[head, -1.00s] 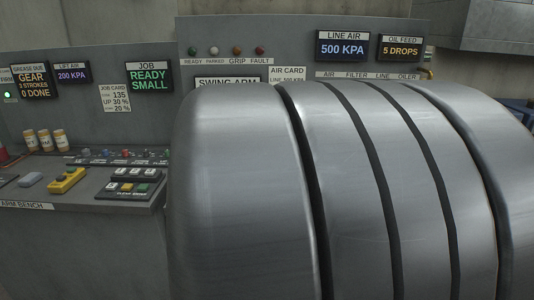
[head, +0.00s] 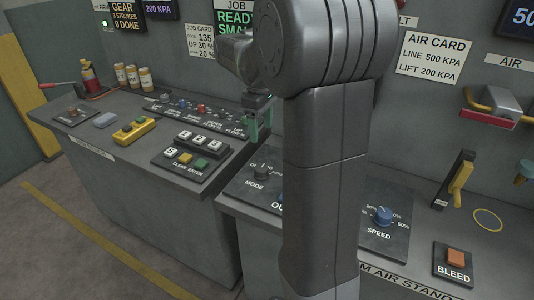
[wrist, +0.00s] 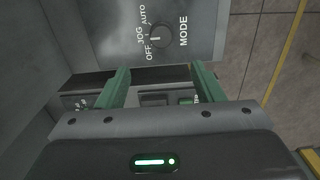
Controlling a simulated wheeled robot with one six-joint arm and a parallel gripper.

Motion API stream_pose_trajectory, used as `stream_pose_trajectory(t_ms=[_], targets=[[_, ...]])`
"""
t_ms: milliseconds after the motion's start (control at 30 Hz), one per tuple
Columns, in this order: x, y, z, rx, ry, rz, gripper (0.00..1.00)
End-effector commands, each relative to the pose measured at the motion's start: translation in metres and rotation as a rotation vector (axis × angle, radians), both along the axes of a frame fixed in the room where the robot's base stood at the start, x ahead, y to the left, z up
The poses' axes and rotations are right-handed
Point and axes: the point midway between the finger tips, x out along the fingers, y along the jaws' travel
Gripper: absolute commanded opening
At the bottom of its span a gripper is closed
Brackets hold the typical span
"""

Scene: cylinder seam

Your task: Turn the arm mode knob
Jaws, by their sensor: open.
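The mode knob (head: 263,172) is a small dark knob on the grey panel marked MODE, partly beside my upright arm in the head view. In the wrist view the knob (wrist: 156,38) is round and dark with a light pointer line, and OFF, JOG and AUTO are printed around it. I cannot tell surely which label it points at. My gripper (head: 259,128) has green fingers and hangs above the bench, apart from the knob. In the wrist view my gripper (wrist: 160,74) is open and empty, with the knob beyond its fingertips and roughly centred between them.
A keypad (head: 192,158) and a row of small switches (head: 198,112) lie to the left. A blue speed knob (head: 382,215), an upright lever (head: 460,180) and an orange BLEED button (head: 455,258) are to the right. My arm hides the panel's middle.

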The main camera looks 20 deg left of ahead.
Motion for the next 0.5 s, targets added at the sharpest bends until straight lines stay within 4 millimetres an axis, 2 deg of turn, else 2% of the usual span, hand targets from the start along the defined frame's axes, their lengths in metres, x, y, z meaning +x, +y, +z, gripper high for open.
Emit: stream_pose_trajectory(t_ms=[167, 500], targets=[[-0.001, 0.001, -0.017, -0.003, 0.004, 0.004, 0.61], [-0.001, 0.0, -0.088, -0.003, 0.004, 0.002, 0.61]])
